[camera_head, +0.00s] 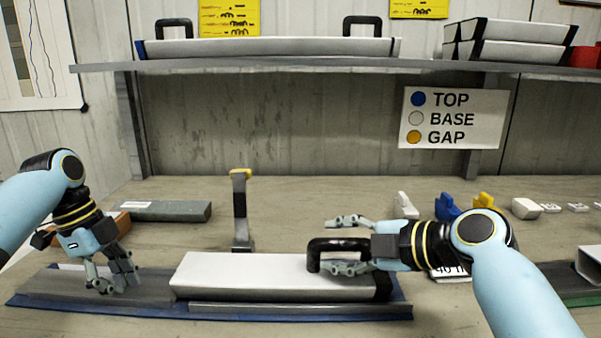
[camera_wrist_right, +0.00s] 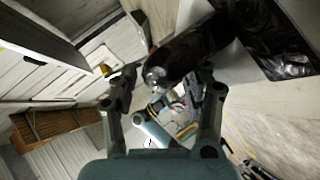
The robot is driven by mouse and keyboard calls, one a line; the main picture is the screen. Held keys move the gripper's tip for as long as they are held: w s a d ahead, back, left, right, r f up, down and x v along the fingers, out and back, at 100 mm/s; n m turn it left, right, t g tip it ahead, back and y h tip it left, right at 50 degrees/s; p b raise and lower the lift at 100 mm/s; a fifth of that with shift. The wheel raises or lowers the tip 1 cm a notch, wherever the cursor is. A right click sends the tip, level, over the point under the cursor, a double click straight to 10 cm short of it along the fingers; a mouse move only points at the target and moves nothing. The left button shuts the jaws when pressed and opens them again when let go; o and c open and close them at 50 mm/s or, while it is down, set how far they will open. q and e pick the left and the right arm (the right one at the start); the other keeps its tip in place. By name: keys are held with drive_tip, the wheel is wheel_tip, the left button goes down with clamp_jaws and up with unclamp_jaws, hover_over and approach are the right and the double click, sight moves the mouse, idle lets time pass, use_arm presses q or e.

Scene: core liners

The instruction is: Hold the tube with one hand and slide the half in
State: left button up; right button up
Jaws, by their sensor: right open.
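A long white piece (camera_head: 245,272) with a black handle (camera_head: 338,244) and a dark right end lies on a low grey and blue bed (camera_head: 200,314). A grey, trough-like length (camera_head: 55,283) shows left of it; I cannot tell which is the tube and which the half. My left gripper (camera_head: 110,287) points down at this grey length; whether its fingers touch or grip is unclear. My right gripper (camera_head: 340,245) is open at the handle, one finger behind it and one in front. In the right wrist view the dark handle (camera_wrist_right: 185,55) lies just beyond the open fingers (camera_wrist_right: 165,85).
A grey post with a yellow top (camera_head: 241,205) stands behind the white piece. A grey-green block (camera_head: 165,211) lies at back left. White, blue (camera_head: 447,207) and yellow (camera_head: 483,201) small pieces stand at right.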

drive_tip(key=v, duration=0.8)
drive_tip(key=shift+f, duration=0.1)
